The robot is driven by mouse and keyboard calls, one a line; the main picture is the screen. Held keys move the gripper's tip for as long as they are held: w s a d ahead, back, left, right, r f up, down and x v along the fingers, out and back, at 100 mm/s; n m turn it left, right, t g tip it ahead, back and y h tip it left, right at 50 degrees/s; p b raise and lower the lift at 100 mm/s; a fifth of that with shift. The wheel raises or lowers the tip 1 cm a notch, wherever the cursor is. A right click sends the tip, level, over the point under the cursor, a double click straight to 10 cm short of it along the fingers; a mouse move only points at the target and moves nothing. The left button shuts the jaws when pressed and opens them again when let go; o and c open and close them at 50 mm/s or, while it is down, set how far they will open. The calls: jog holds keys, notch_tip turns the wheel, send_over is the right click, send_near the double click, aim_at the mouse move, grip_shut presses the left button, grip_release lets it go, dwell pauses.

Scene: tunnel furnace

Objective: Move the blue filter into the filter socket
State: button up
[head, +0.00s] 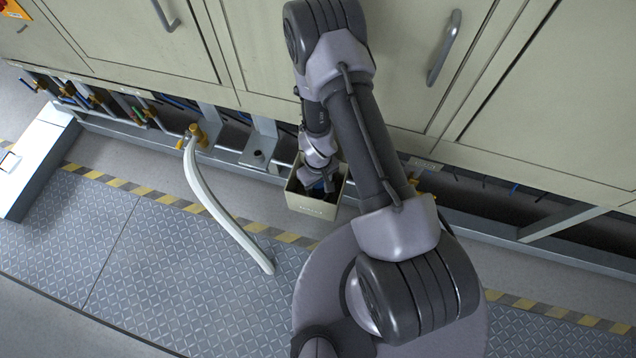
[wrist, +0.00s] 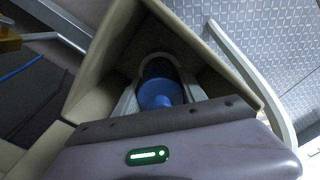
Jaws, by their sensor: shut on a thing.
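The blue filter (wrist: 158,88) is in the wrist view, inside a beige open box (wrist: 97,80). My gripper (wrist: 158,97) reaches down into the box, with a pale finger on each side of the filter, shut on it. In the head view the box (head: 316,206) stands on the floor by the cabinet base, and my gripper (head: 318,186) is at its opening. Only a little dark blue shows there. The lower end of the filter is hidden. I cannot make out the filter socket in either view.
Beige cabinets (head: 400,60) with handles line the back. A brass valve (head: 195,135) with a white hose (head: 225,215) lies left of the box. A metal rail (head: 230,155) runs along the cabinet base. The patterned floor plate (head: 130,250) is clear at left.

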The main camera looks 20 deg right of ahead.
jog(key=shift+f, duration=0.55)
jog(key=shift+f, duration=0.15)
jog(key=shift+f, duration=0.3)
jog(key=o, duration=1.5)
jog(key=shift+o, duration=0.2)
jog(key=shift+r, duration=0.1)
notch_tip(320, 180, up, 7)
jog(key=p, duration=0.5)
